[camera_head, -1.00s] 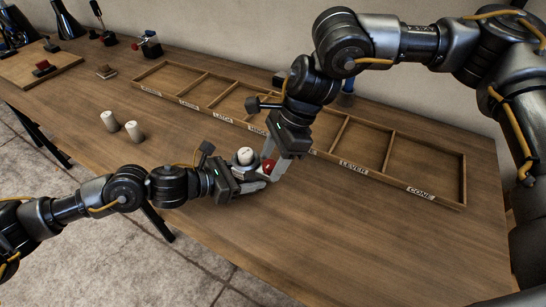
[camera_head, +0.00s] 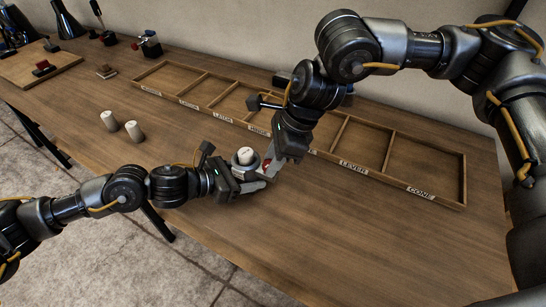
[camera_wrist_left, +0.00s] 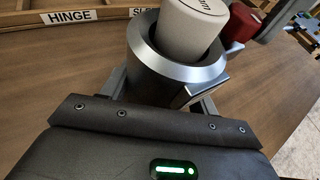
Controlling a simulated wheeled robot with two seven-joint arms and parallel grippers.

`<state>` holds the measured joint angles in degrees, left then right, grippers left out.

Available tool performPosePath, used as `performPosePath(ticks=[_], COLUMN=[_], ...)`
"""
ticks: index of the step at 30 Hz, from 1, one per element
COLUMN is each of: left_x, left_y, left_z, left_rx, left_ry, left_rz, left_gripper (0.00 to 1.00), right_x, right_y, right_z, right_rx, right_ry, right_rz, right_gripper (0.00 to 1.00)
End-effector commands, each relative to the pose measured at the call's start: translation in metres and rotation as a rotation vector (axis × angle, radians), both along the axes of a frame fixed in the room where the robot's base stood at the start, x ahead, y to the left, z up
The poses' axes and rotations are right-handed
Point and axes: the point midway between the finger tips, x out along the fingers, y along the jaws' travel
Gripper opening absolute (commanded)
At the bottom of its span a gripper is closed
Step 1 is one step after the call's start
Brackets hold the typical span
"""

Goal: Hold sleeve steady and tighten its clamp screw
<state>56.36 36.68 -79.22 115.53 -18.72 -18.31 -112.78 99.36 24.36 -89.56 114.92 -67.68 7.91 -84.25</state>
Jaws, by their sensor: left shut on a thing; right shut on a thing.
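The sleeve (camera_head: 241,169) is a dark grey cylinder with a bright bevelled rim, also seen in the left wrist view (camera_wrist_left: 150,72). It stands upright with a pale cylinder (camera_head: 247,156) inside, whose top sticks out (camera_wrist_left: 188,28). My left gripper (camera_head: 254,176) is shut around the sleeve, one finger on each side. The red clamp screw (camera_head: 267,164) is at the sleeve's side; its red head shows in the wrist view (camera_wrist_left: 238,26). My right gripper (camera_head: 274,168) is shut on the screw head, reaching down from above right and hiding part of it.
A wooden compartment tray (camera_head: 440,198) with labels, including lever and cone, lies behind the grippers. Two pale cylinders (camera_head: 134,131) stand to the left. A board (camera_head: 20,72) with a red-topped block is at far left. The right front tabletop is clear.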

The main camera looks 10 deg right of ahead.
Motion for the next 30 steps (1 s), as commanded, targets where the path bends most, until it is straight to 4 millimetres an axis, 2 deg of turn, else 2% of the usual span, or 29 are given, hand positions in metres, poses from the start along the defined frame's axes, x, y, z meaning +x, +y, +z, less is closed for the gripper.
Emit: performPosePath(ticks=[30], left_x=[0.0031], left_y=[0.0022], left_z=[-0.0009], left_rx=[0.003], left_ry=[0.0], left_rz=[0.01], left_gripper=[0.28], right_x=[-0.008], right_y=[0.0047], right_z=[0.0007], right_rx=[-0.002], right_ry=[-0.002], right_rz=[-0.95], right_gripper=[0.05])
